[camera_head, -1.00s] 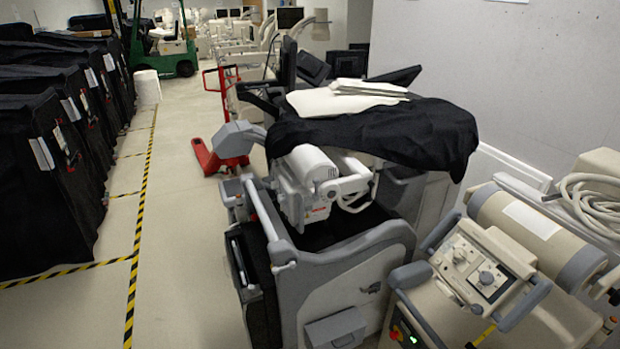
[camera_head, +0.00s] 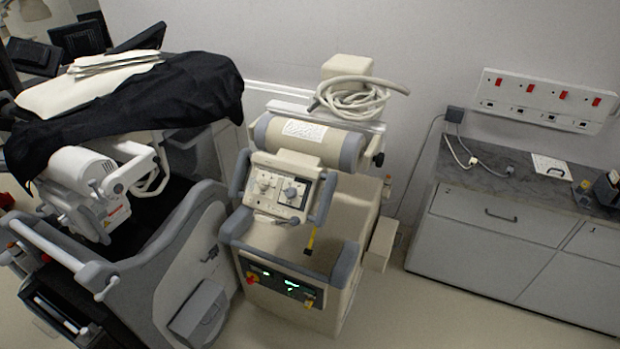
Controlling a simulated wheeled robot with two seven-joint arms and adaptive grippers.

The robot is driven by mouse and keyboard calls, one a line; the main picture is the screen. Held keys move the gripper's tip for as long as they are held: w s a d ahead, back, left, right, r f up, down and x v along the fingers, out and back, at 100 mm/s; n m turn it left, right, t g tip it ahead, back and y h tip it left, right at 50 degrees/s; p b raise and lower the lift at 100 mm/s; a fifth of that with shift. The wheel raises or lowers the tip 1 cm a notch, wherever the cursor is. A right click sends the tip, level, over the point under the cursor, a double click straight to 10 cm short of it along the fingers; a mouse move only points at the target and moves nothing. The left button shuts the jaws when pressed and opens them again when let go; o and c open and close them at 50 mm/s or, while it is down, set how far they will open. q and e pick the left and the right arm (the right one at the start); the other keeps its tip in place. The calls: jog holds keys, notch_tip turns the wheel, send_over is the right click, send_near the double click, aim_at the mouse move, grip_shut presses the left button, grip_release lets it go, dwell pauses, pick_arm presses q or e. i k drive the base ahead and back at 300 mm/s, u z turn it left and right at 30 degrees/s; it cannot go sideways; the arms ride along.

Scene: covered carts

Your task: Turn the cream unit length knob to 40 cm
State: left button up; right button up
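The cream unit (camera_head: 355,255) stands in the middle of the head view, against the wall. Its upper control panel (camera_head: 279,193) faces me and carries light and dark knobs. One dark knob (camera_head: 291,193) sits on a blue-edged plate at the right of the panel. The scale markings are too small to read, so I cannot tell which knob is the length knob or where it points. A lower front panel (camera_head: 283,283) has green lit displays and a red knob. Neither of my grippers shows in the head view.
A grey and white cart (camera_head: 165,255) partly under a black cover (camera_head: 140,100) stands close on the left of the cream unit. A grey cabinet (camera_head: 500,225) with a dark worktop is on the right. Bare floor (camera_head: 400,315) lies between unit and cabinet.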

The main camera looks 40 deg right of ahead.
aim_at(292, 192)
jog(key=z, duration=1.55)
